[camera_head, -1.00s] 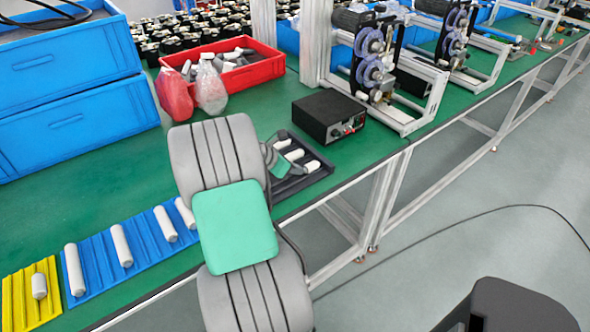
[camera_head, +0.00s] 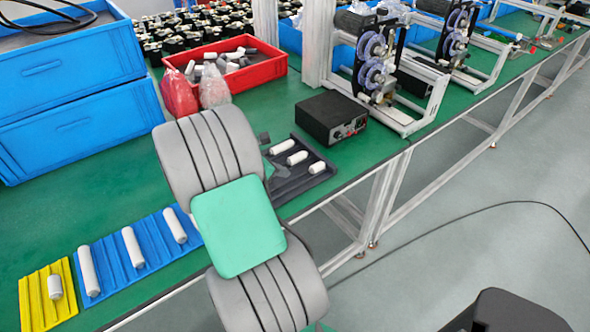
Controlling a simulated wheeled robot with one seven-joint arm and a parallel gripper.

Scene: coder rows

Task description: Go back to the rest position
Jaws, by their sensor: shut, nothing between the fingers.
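My arm crosses the middle of the view, with grey links and a green joint cover. My gripper (camera_head: 284,171) shows only in small part behind the arm, by the left side of the black tray (camera_head: 290,191). It looks shut and empty; most of it is hidden. Three white cylinders lie in the black tray, among them one near its right end (camera_head: 317,168). The blue ribbed tray (camera_head: 112,277) holds at least three white cylinders, and its right end is hidden by my arm. The yellow tray (camera_head: 36,308) holds one short white cylinder (camera_head: 55,287).
A black power box (camera_head: 330,117) stands behind the black tray. A red bin (camera_head: 255,75) with grey-white parts and stacked blue crates (camera_head: 75,130) stand farther back. Machines on metal frames (camera_head: 385,65) line the green bench (camera_head: 110,205). The floor at right is open, crossed by a cable.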

